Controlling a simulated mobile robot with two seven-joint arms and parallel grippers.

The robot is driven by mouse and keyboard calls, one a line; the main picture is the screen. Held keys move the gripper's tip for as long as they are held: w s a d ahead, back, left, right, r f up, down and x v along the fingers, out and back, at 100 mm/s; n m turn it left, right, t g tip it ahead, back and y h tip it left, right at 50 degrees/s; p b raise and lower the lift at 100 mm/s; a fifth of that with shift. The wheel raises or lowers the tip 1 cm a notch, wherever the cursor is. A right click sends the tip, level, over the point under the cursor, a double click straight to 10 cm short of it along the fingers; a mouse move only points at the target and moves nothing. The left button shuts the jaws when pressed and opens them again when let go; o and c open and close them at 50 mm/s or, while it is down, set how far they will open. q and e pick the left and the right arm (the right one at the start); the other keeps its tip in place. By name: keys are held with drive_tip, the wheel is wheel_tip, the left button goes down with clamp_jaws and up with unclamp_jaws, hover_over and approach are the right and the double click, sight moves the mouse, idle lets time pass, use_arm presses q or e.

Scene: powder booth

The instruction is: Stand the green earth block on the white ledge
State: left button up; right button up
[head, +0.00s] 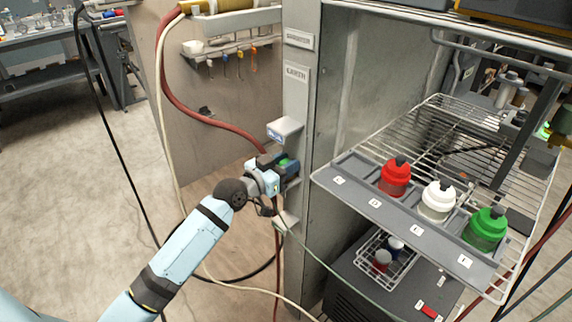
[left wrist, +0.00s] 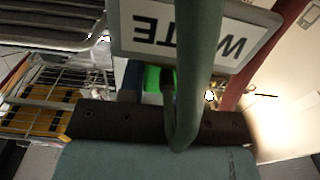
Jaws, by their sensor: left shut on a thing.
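My left gripper (head: 283,168) is at the post beside the rack, shut on the green earth block (head: 286,163). The block shows as a small green patch between the fingers; the rest is hidden by them. It also shows in the left wrist view (left wrist: 153,79). There, a white label plate (left wrist: 150,35) close beyond the gripper carries upside-down letters, W and TE, with the middle covered by a grey-green cable (left wrist: 200,60). In the head view, one pale ledge (head: 284,130) is just above the gripper and another (head: 286,222) is below it. I cannot tell whether the block touches a ledge.
A wire rack (head: 440,130) on the right holds red (head: 395,178), white (head: 437,202) and green (head: 485,230) cups on a grey lettered strip. A red hose (head: 205,120) and thin cables hang close around the gripper. The floor at left is open.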

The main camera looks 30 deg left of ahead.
use_arm(q)
drive_tip(key=o, duration=1.1)
drive_tip(key=shift+f, duration=0.1)
drive_tip(key=shift+c, duration=0.2)
drive_tip(key=shift+s, duration=0.1)
drive_tip(key=v, duration=1.1)
drive_tip(key=s+d+f+g+y, duration=0.1)
drive_tip(key=s+d+f+g, duration=0.2)
drive_tip(key=s+d+f, duration=0.4)
drive_tip(key=s+d+f+g+y, duration=0.1)
drive_tip(key=s+d+f+g, duration=0.2)
drive_tip(key=s+d+f, duration=0.5)
wheel_tip(320, 180, down, 6)
drive_tip(key=s, duration=0.2)
drive_tip(key=shift+s+d+n, duration=0.2)
drive_tip(key=shift+s+n, duration=0.1)
drive_tip(key=shift+n, duration=0.1)
